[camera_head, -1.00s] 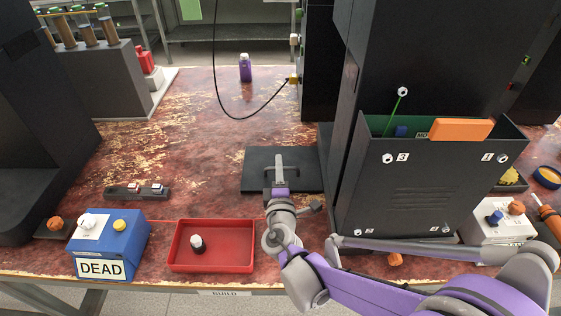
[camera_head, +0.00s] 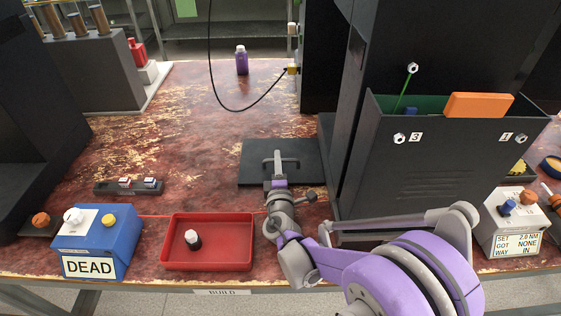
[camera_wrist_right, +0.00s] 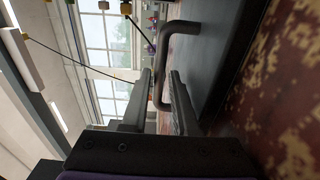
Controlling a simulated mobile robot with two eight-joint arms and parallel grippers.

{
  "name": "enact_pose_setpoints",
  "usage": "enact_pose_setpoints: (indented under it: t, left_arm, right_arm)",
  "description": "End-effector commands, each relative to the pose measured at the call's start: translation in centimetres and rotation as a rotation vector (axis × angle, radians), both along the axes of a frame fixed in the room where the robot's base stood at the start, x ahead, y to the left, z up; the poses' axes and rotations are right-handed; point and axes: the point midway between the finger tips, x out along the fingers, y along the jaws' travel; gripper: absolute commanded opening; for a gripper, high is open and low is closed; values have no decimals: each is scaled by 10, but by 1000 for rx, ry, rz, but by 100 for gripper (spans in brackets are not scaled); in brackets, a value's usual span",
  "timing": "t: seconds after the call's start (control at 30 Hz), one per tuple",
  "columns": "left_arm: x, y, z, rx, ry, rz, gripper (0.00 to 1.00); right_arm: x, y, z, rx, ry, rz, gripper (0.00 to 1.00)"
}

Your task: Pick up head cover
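The head cover appears to be the flat black plate (camera_head: 310,176) with a raised grey handle (camera_head: 290,160), lying on the worktable. My right gripper (camera_head: 277,166) is at the handle, reaching in from the front. In the right wrist view, the bent handle (camera_wrist_right: 161,75) passes between the two fingers of my right gripper (camera_wrist_right: 160,88). Narrow gaps seem to show on both sides, so the fingers look open around it. The gripper hides part of the plate in the head view. My left gripper is not in view.
A red tray (camera_head: 208,264) with a small black-and-white knob stands front left, beside a blue box marked DEAD (camera_head: 118,243). A tall dark cabinet (camera_head: 440,165) with an orange block stands close on the right. A purple bottle (camera_head: 241,61) stands behind.

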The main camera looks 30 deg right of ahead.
Motion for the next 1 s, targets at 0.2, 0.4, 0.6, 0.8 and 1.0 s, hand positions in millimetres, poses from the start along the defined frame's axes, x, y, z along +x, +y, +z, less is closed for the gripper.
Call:
enact_pose_setpoints:
  t: [0.2, 0.4, 0.6, 0.8, 1.0]
  left_arm:
    - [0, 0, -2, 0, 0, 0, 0]
    - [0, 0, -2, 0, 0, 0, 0]
    - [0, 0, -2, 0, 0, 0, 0]
    - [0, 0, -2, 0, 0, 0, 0]
    - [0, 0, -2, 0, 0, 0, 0]
  right_arm:
    - [9, -5, 0, -1, 0, 0, 28]
    - [9, -5, 0, 0, 0, 0, 17]
    - [9, -5, 0, 0, 0, 0, 0]
    - [9, -5, 0, -1, 0, 0, 0]
    - [9, -5, 0, -1, 0, 0, 0]
